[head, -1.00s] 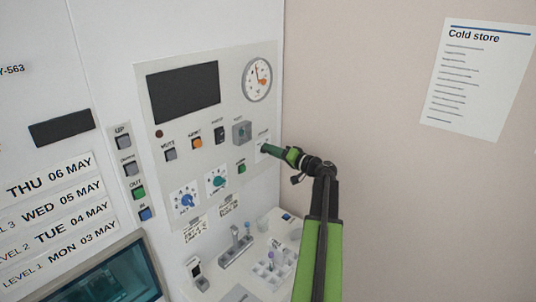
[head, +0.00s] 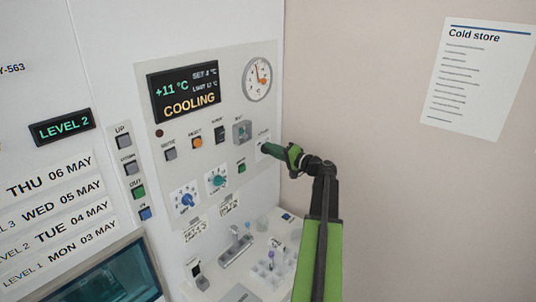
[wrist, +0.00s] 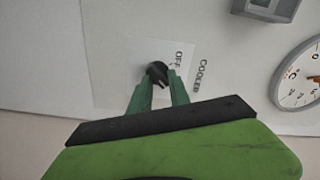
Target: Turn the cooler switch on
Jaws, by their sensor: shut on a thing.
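The cooler switch (wrist: 157,70) is a black rotary knob on a white plate in the wrist view. The word "OFF" and part of a "COOLER" label show beside it. My gripper (wrist: 158,88) has its green fingers closed on this knob. In the head view my gripper (head: 268,149) is at the right side of the control panel and hides the knob. The panel display (head: 184,92) is lit and reads +11 °C and "COOLING".
The panel (head: 220,135) also holds a dial gauge (head: 257,79), several buttons and two blue and teal knobs. Below is a shelf with a tube rack (head: 270,268) and small items. A "LEVEL 2" display (head: 62,127) is lit at left. A wall stands close on the right.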

